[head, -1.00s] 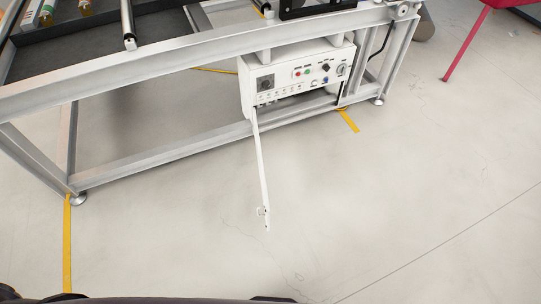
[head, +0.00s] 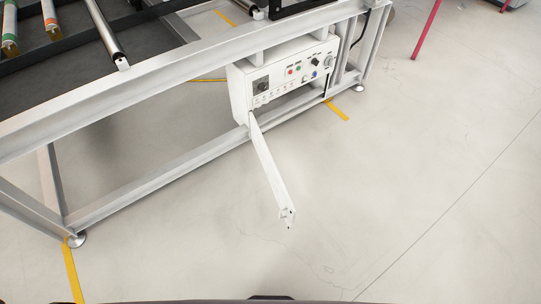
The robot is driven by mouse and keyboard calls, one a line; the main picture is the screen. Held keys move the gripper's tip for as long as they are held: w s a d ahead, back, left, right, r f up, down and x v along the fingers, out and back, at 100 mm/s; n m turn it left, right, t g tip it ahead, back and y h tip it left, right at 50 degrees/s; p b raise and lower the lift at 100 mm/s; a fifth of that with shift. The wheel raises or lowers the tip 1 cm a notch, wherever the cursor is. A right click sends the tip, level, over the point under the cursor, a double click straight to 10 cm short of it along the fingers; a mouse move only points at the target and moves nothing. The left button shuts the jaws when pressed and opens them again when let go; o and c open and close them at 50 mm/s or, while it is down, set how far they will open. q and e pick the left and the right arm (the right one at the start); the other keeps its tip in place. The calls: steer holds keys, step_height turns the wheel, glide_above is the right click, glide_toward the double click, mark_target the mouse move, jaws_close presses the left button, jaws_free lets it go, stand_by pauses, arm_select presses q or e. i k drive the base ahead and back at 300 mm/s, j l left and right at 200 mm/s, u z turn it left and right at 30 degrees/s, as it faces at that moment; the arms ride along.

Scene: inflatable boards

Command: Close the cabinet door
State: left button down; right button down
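The white control cabinet (head: 241,98) hangs under the frame of a metal conveyor table in the head view. The cabinet door (head: 270,168) is open and swung out toward me from the cabinet's left front edge. I see the door nearly edge-on, with a small latch piece near its free end. Neither of my grippers is in view.
The grey conveyor frame (head: 150,68) runs from lower left to upper right, with legs, a low crossbar and round feet. Yellow tape strips (head: 74,275) mark the floor. A red leg (head: 427,28) stands at the upper right. The floor (head: 400,180) right of the door is clear.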

mark_target(289, 212)
steer(key=i+j+z, duration=0.3)
steer(key=i+j, duration=0.45)
